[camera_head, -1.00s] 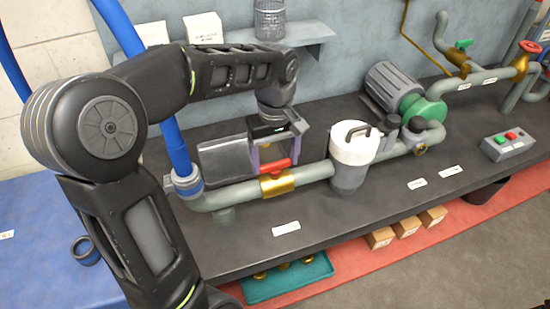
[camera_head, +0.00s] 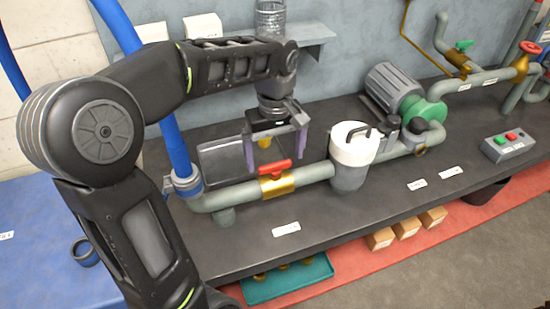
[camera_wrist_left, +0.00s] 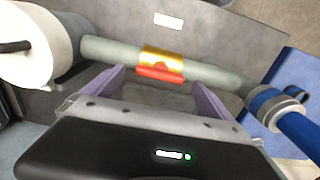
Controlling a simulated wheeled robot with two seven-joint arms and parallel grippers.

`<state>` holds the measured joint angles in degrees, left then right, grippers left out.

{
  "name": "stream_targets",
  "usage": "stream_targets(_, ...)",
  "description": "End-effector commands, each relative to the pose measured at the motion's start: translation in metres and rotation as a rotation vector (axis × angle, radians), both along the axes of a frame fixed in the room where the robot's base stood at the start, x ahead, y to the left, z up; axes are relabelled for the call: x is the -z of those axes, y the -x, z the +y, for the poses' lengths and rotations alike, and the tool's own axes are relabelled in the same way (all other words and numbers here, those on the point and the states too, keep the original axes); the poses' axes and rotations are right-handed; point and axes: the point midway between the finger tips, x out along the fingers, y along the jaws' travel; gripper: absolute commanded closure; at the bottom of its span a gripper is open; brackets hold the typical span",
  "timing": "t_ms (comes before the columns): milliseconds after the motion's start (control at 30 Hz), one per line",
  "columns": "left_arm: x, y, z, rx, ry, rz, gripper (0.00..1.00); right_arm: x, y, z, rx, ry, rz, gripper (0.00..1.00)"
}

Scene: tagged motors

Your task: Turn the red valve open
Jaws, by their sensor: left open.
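The red valve handle (camera_head: 277,168) sits on a brass valve body (camera_head: 278,186) in the grey-green pipe at the bench front. The handle lies roughly along the pipe. In the left wrist view the red handle (camera_wrist_left: 160,73) shows ahead, in front of the brass body (camera_wrist_left: 161,56). My left gripper (camera_head: 276,150) is open and empty, its purple fingers spread wide. It hangs behind the handle, apart from it, with a finger toward each side. The wrist view shows the open fingers (camera_wrist_left: 157,82) framing the handle. My right gripper is in neither view.
A blue hose (camera_head: 178,150) joins the pipe at left. A white-topped canister (camera_head: 352,150) stands right of the valve. A green-ended motor (camera_head: 398,90) and a button box (camera_head: 508,145) are farther right. Another red valve handle (camera_head: 530,47) is at the far right.

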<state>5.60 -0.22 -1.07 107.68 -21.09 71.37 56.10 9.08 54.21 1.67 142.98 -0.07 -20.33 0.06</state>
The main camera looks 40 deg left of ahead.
Motion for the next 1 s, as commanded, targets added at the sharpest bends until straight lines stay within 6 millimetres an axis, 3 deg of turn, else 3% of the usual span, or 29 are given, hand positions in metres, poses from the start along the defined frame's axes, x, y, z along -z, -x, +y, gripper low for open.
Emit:
stream_targets(233,-0.043,-0.001,0.0,0.001,0.001,-0.004,0.04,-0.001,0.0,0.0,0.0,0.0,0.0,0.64)
stream_targets(400,-0.059,0.0,0.0,0.0,0.0,-0.002,0.04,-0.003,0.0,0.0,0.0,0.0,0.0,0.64)
stream_targets(1000,-0.06,0.0,0.0,0.0,0.0,-0.001,0.04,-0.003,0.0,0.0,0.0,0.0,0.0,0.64)
